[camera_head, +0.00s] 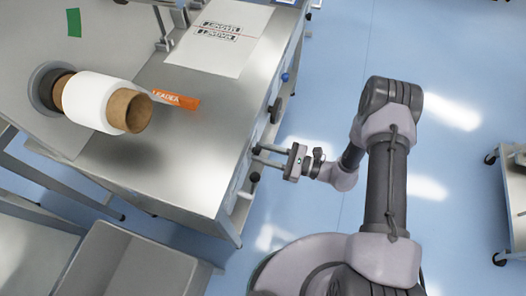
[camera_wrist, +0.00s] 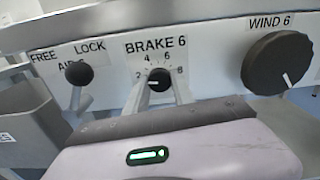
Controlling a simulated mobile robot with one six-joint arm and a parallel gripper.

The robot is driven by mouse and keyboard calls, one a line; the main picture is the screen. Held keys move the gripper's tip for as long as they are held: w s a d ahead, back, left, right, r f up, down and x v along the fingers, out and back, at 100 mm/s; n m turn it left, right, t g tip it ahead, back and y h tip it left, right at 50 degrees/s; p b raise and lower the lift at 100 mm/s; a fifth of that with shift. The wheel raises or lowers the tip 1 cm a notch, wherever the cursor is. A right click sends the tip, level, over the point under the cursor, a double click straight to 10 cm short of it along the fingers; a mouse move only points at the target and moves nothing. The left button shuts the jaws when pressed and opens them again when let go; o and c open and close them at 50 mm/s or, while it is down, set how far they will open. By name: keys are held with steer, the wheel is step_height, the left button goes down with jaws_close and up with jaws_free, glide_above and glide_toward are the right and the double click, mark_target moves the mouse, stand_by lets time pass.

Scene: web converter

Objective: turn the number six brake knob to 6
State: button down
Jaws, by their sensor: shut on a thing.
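The BRAKE 6 knob (camera_wrist: 158,80) is a small black dial on the white panel in the wrist view. The numbers 2, 4, 6 and 8 run around it from left over the top to right. Its white mark seems to point left and slightly down, near or below the 2; the exact angle is hard to tell. My gripper (camera_wrist: 160,84) is shut on the knob, one finger on each side. In the head view my gripper (camera_head: 256,155) reaches the machine's right side panel; the brake knob cannot be made out there.
A black ball-ended lever (camera_wrist: 79,74) marked FREE and LOCK stands left of the brake knob. A large black WIND 6 knob (camera_wrist: 277,63) is at right. The machine table (camera_head: 165,180) carries a white roll (camera_head: 90,100). Blue floor (camera_head: 330,80) is clear beyond my arm.

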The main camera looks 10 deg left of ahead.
steer(key=shift+m, duration=0.3)
steer(key=m+p, duration=0.1)
steer(key=m, duration=1.9)
steer(key=shift+s+r, duration=0.1)
steer(key=shift+s, duration=0.05)
steer(key=shift+m, duration=0.4)
steer(key=c, duration=1.1)
jaws_free()
steer(key=shift+o, duration=0.2)
